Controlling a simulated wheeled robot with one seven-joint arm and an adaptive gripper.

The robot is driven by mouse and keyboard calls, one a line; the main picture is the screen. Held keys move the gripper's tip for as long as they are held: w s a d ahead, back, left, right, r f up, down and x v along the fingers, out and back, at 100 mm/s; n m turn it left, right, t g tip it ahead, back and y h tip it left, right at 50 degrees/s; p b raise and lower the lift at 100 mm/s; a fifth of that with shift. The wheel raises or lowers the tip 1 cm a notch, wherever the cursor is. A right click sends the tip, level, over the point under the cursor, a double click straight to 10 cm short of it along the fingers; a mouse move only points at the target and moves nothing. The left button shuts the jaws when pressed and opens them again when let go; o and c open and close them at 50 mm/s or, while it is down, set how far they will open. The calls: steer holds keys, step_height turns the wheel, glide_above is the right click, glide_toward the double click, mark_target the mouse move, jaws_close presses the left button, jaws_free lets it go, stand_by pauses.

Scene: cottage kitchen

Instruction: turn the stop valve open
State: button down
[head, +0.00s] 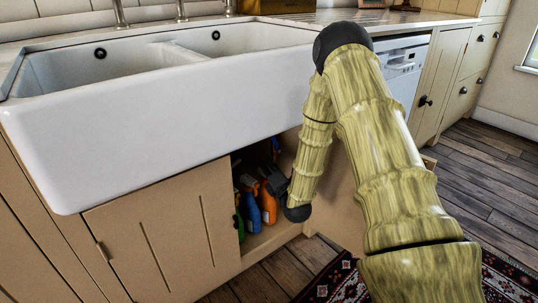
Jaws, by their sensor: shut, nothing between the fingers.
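The stop valve does not show in the head view; the inside of the cupboard under the sink is dark and partly hidden by my arm. My gripper (272,178), dark grey, is at the cupboard opening, just above and in front of the spray bottles. It is shut and empty; its fingertips are small and hard to make out against the dark interior.
Spray bottles, one blue (252,212) and one orange (267,204), stand close together in the cupboard. The shut left door (165,245) and white sink (160,130) bound the opening. A patterned rug (335,280) lies on the floor in front.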

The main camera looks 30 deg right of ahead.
mark_target(276, 144)
steer(key=w, duration=0.1)
steer(key=w+b, duration=0.1)
steer(key=w, duration=0.1)
steer(key=w+b, duration=0.1)
steer(key=shift+w+d+r, duration=0.1)
steer(key=shift+w+d, duration=0.1)
steer(key=shift+d, duration=0.1)
steer(key=shift+w+d+r+b, duration=0.1)
steer(key=shift+d+r+b, duration=0.4)
steer(key=shift+d, duration=0.4)
steer(key=shift+d+r+b, duration=0.25)
steer(key=shift+d+r, duration=0.3)
steer(key=shift+d, duration=0.3)
steer(key=shift+r+p, duration=0.15)
steer(key=shift+p, duration=0.15)
